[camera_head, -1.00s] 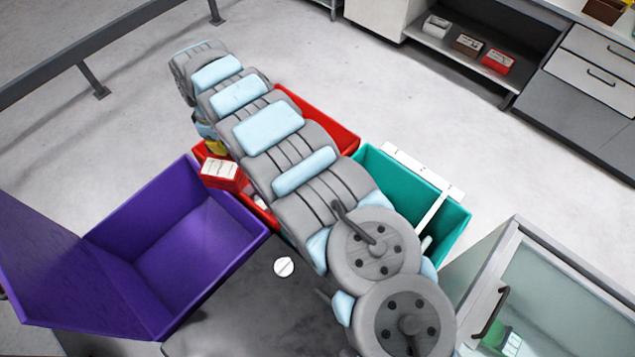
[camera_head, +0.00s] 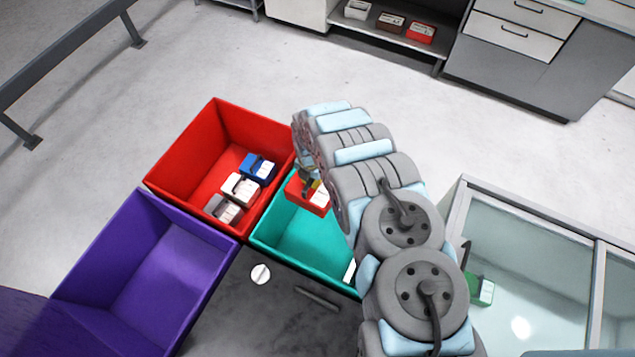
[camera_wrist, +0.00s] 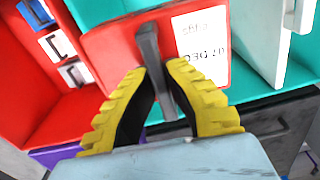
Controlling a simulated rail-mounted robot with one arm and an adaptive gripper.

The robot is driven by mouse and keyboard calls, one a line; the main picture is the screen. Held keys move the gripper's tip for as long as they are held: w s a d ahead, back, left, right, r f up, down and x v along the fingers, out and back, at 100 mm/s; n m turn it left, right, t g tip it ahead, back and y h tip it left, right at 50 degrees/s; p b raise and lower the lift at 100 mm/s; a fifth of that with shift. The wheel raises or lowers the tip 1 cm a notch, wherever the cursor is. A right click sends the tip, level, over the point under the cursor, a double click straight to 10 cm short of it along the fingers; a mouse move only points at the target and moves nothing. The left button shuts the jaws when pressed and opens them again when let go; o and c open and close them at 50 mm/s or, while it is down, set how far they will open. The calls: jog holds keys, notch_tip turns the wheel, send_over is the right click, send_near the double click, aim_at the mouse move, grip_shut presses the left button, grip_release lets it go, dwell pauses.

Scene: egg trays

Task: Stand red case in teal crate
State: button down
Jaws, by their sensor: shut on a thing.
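The red case (camera_head: 308,194), with a white label and a dark handle, hangs in my gripper (camera_head: 309,172). In the wrist view, my gripper's yellow fingers (camera_wrist: 167,75) are shut on the handle of the red case (camera_wrist: 110,50). The teal crate (camera_head: 290,240) is open-topped, and in the head view the case is over its upper left part. I cannot tell how far the case is above the crate floor. My arm hides the crate's right side. A white thing (camera_head: 350,271) shows at the crate's lower right, and a white panel shows in the wrist view (camera_wrist: 262,35).
The red crate (camera_head: 175,150) left of the teal one holds several small cases. A glass-topped cabinet (camera_head: 462,200) stands right. A shelf (camera_head: 395,42) with cases is at the back.

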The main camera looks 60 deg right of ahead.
jog(key=shift+s+d+f+n, duration=0.15)
jog(key=shift+s+f, duration=0.1)
jog(key=shift+s, duration=0.25)
jog(key=shift+s+f+n, duration=0.15)
jog(key=shift+s+f, duration=0.05)
jog(key=shift+s, duration=0.3)
jog(key=shift+s+f, duration=0.1)
jog(key=shift+f, duration=0.15)
notch_tip(320, 180, down, 36)
jog(key=b, duration=2.9)
jog(key=shift+f+b, duration=0.25)
jog(key=shift+b, duration=0.15)
jog(key=shift+f+b, duration=0.4)
jog(key=shift+f, duration=0.05)
jog(key=c, duration=1.2)
grip_release()
jog(key=shift+o, duration=0.2)
jog(key=shift+r, duration=0.1)
notch_tip(320, 180, up, 12)
